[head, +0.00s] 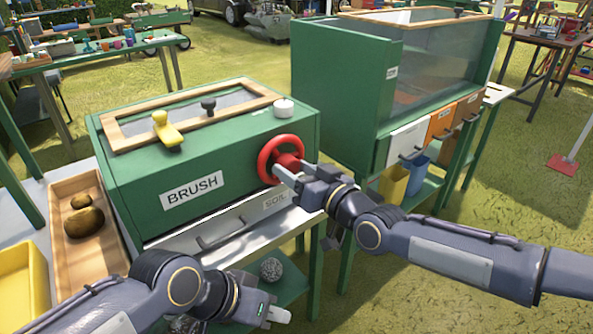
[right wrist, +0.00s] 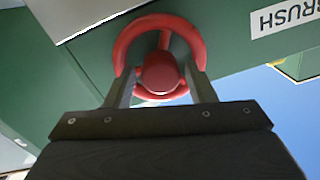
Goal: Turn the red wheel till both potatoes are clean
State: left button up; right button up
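The red wheel (head: 284,158) is on the front of the green box labelled BRUSH (head: 205,165). My right gripper (head: 285,172) is at the wheel; the right wrist view shows its two fingers (right wrist: 163,85) apart, one on each side of the wheel's red hub (right wrist: 160,72), with a narrow gap visible at each side. Two brown potatoes, a larger one (head: 84,222) and a smaller one (head: 80,201), lie in the wooden tray (head: 62,262) left of the box. My left gripper (head: 278,314) is low in front of the table; its finger opening is unclear.
A SOIL drawer (head: 225,232) sits shut under the box. A yellow bin (head: 22,285) is at the left edge. The box top carries a framed window, a yellow handle (head: 167,130) and a white knob (head: 284,107). A rough grey ball (head: 271,269) rests on the lower shelf.

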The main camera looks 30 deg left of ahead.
jog(key=shift+o, duration=0.7)
jog(key=shift+d, duration=0.3)
jog(key=v, duration=0.7)
jog(key=shift+s, duration=0.15)
jog(key=shift+d, duration=0.1)
